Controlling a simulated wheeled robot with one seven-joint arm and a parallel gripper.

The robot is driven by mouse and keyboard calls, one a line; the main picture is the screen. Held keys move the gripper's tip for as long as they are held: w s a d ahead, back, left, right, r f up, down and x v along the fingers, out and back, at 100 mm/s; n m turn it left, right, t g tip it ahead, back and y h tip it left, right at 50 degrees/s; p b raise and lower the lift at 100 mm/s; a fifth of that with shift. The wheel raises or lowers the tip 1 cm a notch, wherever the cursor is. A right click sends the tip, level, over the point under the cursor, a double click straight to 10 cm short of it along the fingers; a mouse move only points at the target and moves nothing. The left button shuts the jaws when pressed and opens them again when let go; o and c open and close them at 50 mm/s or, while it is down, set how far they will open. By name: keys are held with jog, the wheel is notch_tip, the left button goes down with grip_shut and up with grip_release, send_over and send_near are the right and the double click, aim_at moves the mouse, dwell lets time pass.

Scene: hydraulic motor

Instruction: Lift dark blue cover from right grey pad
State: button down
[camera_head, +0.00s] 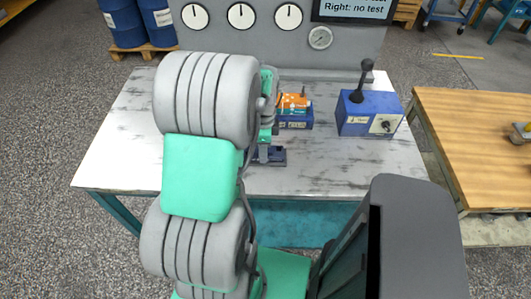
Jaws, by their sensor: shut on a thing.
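The dark blue cover (273,156) is on the worktable just right of my arm, low on its near side. My arm hides its left part. My gripper (263,140) is at the end of my green and grey arm, pointing down at the cover, and is shut on it. The fingertips are mostly hidden by the arm. The right grey pad cannot be made out, and I cannot tell whether the cover touches the surface below.
An orange part on a blue block (294,123) stands just behind the cover. A blue box with a black lever (369,115) stands to its right. A grey gauge panel (270,45) closes the back. The table's right front (350,170) is clear.

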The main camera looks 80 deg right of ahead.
jog(key=shift+d+r, duration=0.1)
notch_tip(320, 180, up, 12)
jog(key=p, duration=0.9)
jog(key=shift+r, duration=0.2)
dwell(0.6)
